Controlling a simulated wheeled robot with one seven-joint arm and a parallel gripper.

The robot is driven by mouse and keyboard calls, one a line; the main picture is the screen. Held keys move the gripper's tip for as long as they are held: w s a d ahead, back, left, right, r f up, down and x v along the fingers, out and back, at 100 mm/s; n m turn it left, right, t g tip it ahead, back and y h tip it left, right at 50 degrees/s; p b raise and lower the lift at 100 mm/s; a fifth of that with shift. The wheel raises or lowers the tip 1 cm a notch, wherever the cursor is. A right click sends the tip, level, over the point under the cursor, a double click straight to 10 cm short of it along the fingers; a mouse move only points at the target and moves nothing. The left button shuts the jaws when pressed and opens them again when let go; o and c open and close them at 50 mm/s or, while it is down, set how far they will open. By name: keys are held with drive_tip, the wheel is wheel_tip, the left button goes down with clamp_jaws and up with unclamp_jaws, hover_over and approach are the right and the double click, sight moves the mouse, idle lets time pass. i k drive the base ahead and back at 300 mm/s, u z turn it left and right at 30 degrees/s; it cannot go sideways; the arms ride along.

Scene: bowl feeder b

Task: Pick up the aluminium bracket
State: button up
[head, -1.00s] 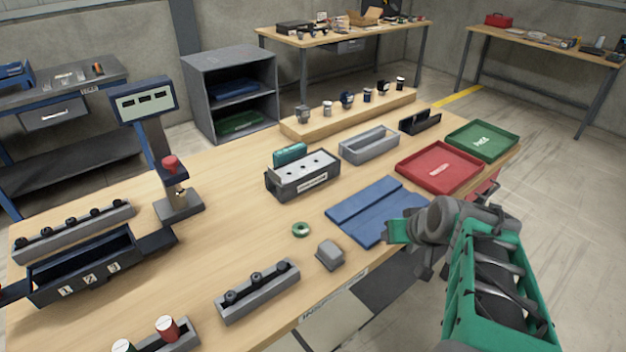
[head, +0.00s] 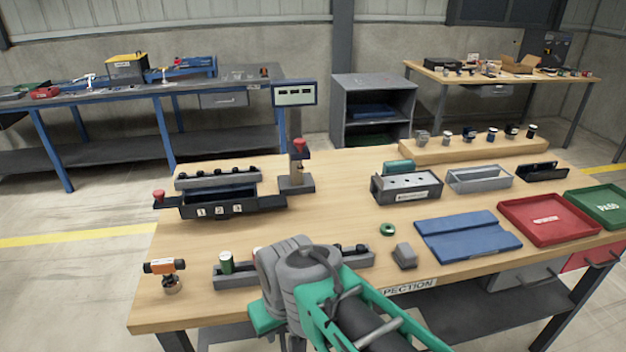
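My gripper's fingers do not show.
A green ring (head: 387,229) lies just behind the grey part. A slotted grey block (head: 406,188), an open grey tray (head: 479,179), a red tray (head: 548,218) and a green tray (head: 603,204) stand to the right. An orange-topped part (head: 165,273) stands at the left. The table's middle is clear.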

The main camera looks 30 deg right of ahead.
sight(408, 177)
drive_tip(key=u, duration=3.15)
drive_tip(key=k, duration=1.45)
drive_tip(key=z, duration=1.15)
drive_tip(key=i, duration=0.5)
